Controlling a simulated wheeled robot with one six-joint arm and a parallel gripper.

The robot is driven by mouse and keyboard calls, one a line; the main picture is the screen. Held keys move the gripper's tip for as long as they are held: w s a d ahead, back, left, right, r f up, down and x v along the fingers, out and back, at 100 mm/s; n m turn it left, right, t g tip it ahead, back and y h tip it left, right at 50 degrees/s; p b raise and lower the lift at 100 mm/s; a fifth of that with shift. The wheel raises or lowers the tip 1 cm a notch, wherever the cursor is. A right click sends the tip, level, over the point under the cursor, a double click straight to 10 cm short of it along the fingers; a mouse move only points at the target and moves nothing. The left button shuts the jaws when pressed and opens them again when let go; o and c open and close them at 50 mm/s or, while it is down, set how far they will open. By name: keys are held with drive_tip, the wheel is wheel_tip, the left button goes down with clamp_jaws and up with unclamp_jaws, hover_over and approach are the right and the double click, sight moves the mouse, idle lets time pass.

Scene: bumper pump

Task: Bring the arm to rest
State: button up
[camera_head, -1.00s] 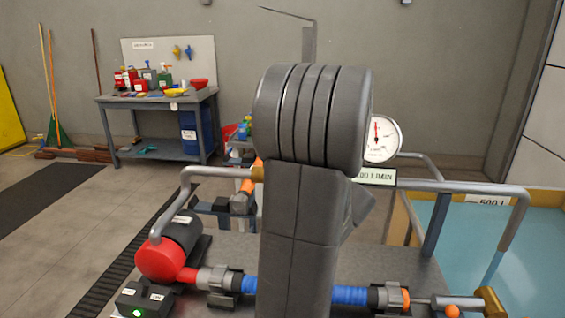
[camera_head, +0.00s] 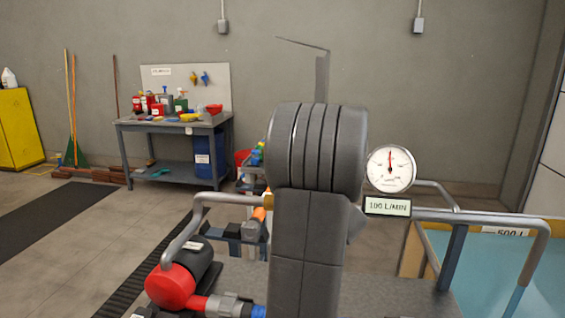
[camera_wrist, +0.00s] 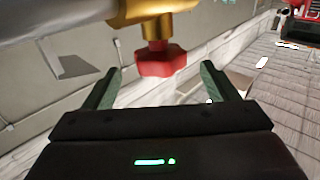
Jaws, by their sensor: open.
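My gripper (camera_wrist: 163,86) shows in the wrist view with its two green fingers spread apart and nothing held between them. A red knob (camera_wrist: 160,62) on a brass valve body (camera_wrist: 142,14) appears just beyond the fingertips, roughly between them in the picture. I cannot tell how far away it is. In the head view my own dark grey arm fills the middle, and the gripper is hidden behind it.
A white dial gauge (camera_head: 390,168) stands above a "100 L/MIN" sign (camera_head: 388,206), right of my arm. A red pump (camera_head: 172,287) and bent grey pipe (camera_head: 190,225) are left. A tank (camera_head: 480,265) stands right.

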drive_tip(key=x, duration=0.7)
drive_tip(key=shift+a, duration=0.1)
